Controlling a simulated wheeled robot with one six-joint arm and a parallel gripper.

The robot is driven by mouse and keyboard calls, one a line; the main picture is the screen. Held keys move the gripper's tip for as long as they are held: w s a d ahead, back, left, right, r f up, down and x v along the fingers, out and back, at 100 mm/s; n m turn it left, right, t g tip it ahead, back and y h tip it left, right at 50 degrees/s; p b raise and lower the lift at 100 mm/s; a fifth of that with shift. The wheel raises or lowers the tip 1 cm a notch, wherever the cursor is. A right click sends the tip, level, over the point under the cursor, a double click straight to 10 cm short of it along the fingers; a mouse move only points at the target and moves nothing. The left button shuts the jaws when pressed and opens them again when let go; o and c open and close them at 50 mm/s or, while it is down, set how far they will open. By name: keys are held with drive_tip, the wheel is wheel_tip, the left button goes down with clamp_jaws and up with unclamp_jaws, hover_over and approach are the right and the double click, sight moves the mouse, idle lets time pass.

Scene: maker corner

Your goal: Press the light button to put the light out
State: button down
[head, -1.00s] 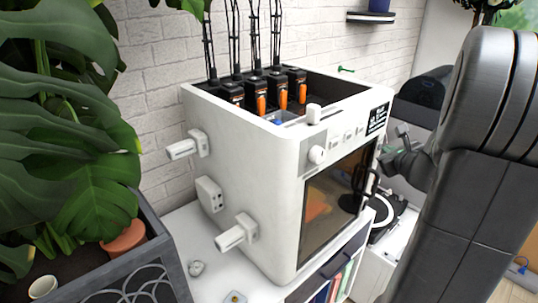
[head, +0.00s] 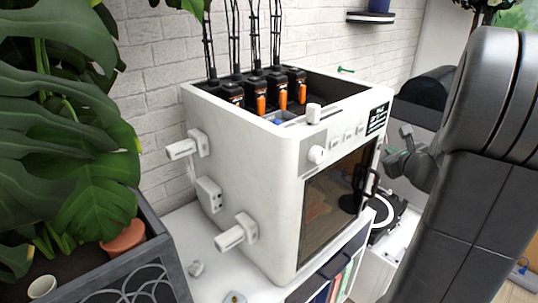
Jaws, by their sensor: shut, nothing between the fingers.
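The white machine (head: 245,190) stands on a white cabinet, with a dark front window (head: 330,200). The inside behind the window looks dim. Small buttons (head: 347,139) sit in a row on the front panel above the window, between a round white knob (head: 317,154) and a small dark screen (head: 377,118). Their labels are too small to read, so I cannot tell which is the light button. My gripper (head: 390,161) is shut and empty, just right of the machine's front, apart from the buttons in the picture.
A leafy plant in a grey planter (head: 150,240) fills the left. White spool holders (head: 235,234) jut from the machine's left side. A door handle (head: 373,182) sticks out from the machine's front.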

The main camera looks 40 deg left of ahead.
drive_tip(key=shift+d, duration=0.1)
drive_tip(key=d, duration=0.2)
drive_tip(key=s+d, duration=0.1)
drive_tip(key=d, duration=0.2)
drive_tip(key=shift+s+d, duration=0.1)
drive_tip(key=shift+d, duration=0.25)
drive_tip(key=shift+a, duration=0.15)
idle(1.3)
